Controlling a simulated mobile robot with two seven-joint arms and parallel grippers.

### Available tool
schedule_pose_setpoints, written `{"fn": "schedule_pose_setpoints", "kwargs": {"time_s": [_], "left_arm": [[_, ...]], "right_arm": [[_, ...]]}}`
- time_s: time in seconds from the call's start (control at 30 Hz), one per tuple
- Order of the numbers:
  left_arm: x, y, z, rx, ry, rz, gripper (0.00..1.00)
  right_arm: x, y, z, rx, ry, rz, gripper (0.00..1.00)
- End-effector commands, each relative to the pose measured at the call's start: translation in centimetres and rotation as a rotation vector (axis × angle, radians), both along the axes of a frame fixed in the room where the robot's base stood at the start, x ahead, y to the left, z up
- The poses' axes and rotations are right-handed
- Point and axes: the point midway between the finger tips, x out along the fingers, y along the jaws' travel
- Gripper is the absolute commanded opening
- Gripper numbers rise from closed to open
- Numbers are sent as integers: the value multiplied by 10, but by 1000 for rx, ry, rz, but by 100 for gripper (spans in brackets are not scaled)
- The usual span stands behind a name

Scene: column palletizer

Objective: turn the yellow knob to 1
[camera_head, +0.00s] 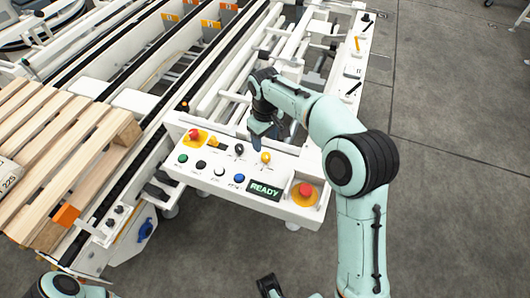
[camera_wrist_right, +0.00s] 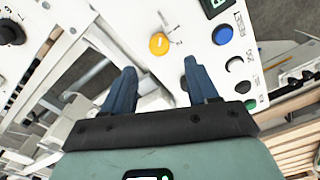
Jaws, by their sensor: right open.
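The yellow knob (camera_head: 265,157) is a small round knob on the white control panel (camera_head: 205,174), above the READY display. It also shows in the right wrist view (camera_wrist_right: 159,43), with small printed marks beside it that are too small to read. Its setting is unclear. My right gripper (camera_head: 262,134) is over the panel just behind the knob. In the right wrist view its two blue fingers (camera_wrist_right: 160,67) are apart and empty, and the knob appears beyond the tips, between their lines.
A red emergency button (camera_head: 305,190) stands at the panel's right end and another red button (camera_head: 194,134) at its left. A black knob (camera_head: 239,149), a yellow control (camera_head: 212,141) and a blue button (camera_head: 239,178) are close by. A wooden pallet (camera_head: 60,150) lies left.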

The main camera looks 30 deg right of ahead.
Motion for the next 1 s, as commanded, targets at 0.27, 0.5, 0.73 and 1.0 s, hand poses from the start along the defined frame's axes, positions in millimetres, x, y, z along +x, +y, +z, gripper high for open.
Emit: {"fn": "schedule_pose_setpoints", "kwargs": {"time_s": [0.27, 0.5, 0.73, 1.0], "left_arm": [[3, 0, -8, 2, -13, 2, 53], [4, 0, -9, 3, -18, 4, 53], [4, 0, -9, 3, -18, 4, 53], [4, 0, -9, 2, -17, 3, 53]], "right_arm": [[-1, 0, -56, 0, 3, 0, 59], [0, 0, -74, 0, 0, -1, 59], [0, 0, -75, 0, -1, -1, 59], [0, 0, -75, 0, -1, -1, 2]]}}
